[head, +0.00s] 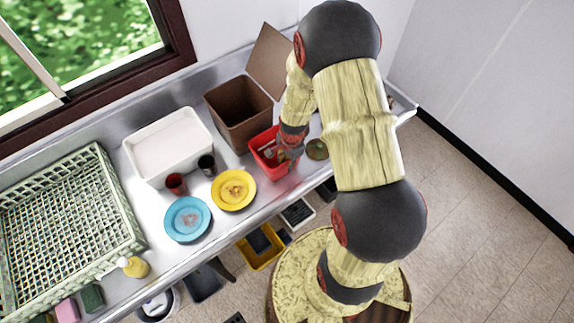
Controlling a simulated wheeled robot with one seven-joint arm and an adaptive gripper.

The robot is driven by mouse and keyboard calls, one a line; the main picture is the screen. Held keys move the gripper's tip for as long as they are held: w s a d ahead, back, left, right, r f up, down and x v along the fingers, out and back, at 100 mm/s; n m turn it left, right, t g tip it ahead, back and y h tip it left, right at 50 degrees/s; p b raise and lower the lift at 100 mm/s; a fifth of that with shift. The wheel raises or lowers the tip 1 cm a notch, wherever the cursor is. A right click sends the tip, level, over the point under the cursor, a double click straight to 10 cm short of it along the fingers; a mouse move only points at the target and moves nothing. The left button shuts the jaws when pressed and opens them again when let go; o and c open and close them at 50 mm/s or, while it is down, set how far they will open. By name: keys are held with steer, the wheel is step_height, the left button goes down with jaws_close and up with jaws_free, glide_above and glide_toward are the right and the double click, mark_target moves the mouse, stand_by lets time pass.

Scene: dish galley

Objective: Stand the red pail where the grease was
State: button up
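The red pail (259,143) stands on the metal counter, in front of the brown bin. My gripper (287,157) is over the right side of the pail, at or just inside its rim. My arm and wrist cover part of the pail, and the fingers are too small to tell open from shut or whether they touch it. A small round brown-green patch (317,149) shows on the counter just right of the gripper. I cannot tell whether it is grease or a dish.
A brown bin (237,112), a white tub (168,146), a red cup (176,183), a black cup (206,164), a yellow plate (233,189) and a blue plate (187,219) stand left of the pail. A green rack (70,218) fills the far left.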

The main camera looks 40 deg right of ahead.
steer(key=s+a+r+n+t, duration=0.15)
steer(key=a+r+n, duration=0.25)
steer(key=r, duration=1)
steer(key=s+a+r+n+t, duration=0.1)
steer(key=s+a+r+n, duration=0.15)
steer(key=r, duration=1.05)
steer(key=s+a+r+n+t, duration=0.2)
steer(key=s+a+r+n, duration=0.5)
steer(key=s+r+n, duration=0.4)
steer(key=shift+s+a+r, duration=0.2)
steer(key=shift+a+r, duration=0.2)
steer(key=shift+r, duration=0.45)
steer(key=shift+f, duration=0.1)
step_height(320, 180, down, 17)
steer(key=b, duration=1.7)
steer(key=shift+f, duration=0.15)
